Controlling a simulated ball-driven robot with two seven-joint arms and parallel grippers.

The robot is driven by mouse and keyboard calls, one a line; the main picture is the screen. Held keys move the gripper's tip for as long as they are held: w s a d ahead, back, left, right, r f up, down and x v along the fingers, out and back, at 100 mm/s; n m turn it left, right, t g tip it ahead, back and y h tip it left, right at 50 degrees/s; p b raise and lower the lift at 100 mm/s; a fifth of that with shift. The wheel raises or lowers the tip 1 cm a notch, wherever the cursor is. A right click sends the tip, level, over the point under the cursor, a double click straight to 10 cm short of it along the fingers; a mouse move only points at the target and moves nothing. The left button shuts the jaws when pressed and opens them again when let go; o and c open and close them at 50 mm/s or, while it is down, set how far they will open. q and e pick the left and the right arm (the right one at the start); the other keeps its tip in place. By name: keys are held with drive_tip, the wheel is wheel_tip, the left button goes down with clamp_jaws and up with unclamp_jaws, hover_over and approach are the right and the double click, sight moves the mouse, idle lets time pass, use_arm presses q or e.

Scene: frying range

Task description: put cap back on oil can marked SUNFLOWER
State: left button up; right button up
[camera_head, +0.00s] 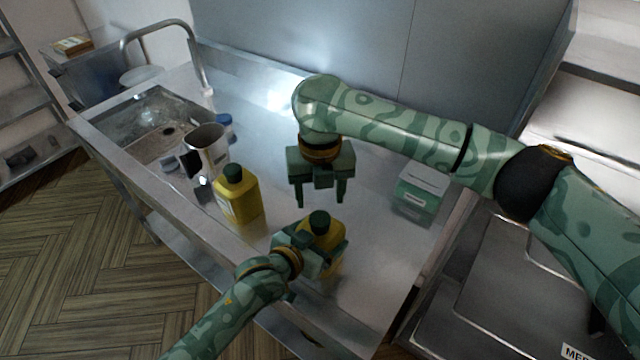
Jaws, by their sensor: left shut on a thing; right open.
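A yellow oil can (326,234) with a dark green cap-like top (319,221) stands on the steel counter near its front edge. My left gripper (318,250) is shut on this can, gripping its body from the front left. A second yellow can (240,200), also with a dark green top (233,173), stands upright to the left, with a pale label on its side. I cannot read SUNFLOWER on either can. My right gripper (320,196) is open and empty, pointing down above and behind the held can. No loose cap is clearly visible.
A steel pitcher (205,148) stands behind the second can, near the sink (155,125). A blue object (223,120) lies by the sink. A green and white box (420,190) sits at the right under my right arm. The counter (365,260) right of the held can is clear.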

sight(320, 218)
wheel_tip(320, 218, down, 6)
drive_tip(key=shift+r, duration=0.1)
idle(0.4)
drive_tip(key=c, duration=1)
